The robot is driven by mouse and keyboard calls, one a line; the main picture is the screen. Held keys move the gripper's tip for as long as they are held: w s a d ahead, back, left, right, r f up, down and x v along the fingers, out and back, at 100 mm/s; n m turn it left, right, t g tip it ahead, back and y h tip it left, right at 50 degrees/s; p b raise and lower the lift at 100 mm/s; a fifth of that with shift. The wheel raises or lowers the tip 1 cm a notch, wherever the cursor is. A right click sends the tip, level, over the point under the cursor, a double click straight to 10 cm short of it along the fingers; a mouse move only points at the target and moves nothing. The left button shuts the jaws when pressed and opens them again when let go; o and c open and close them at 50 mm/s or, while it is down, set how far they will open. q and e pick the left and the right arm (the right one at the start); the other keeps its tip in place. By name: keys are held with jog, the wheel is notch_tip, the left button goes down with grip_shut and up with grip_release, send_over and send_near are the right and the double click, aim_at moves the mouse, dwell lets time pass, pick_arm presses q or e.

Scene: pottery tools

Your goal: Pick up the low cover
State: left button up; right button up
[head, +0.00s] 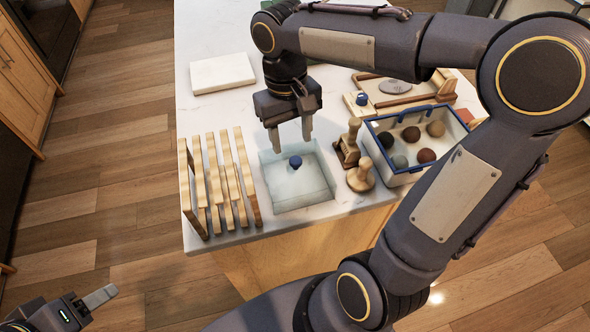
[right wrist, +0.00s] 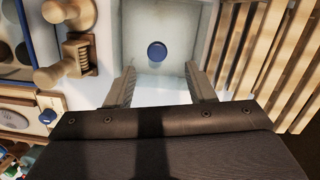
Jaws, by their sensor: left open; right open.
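The low cover (head: 310,186) is a pale, translucent square piece with a round blue knob (head: 295,161) in its middle. It sits on the white counter near the front edge, and also shows in the right wrist view (right wrist: 181,22) with its blue knob (right wrist: 157,51). My right gripper (head: 291,136) is open and empty, pointing down above the far side of the cover. In the right wrist view its two fingers (right wrist: 160,84) are apart, with the knob beyond the gap. My left gripper (head: 101,297) is open at the lower left, away from the counter, partly out of frame.
A wooden slatted rack (head: 219,186) stands close left of the cover. Wooden tools (head: 361,176) and a blue-rimmed box (head: 405,178) holding several balls stand to the right. A smaller blue-knobbed piece (head: 359,103) is behind. A white slab (head: 222,73) lies back left.

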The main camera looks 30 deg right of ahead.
aim_at(296, 160)
jog(key=f, duration=0.2)
jog(key=s+f, duration=0.1)
jog(key=f, duration=0.1)
jog(key=shift+d+f, duration=0.2)
jog(key=shift+f, duration=0.55)
grip_shut()
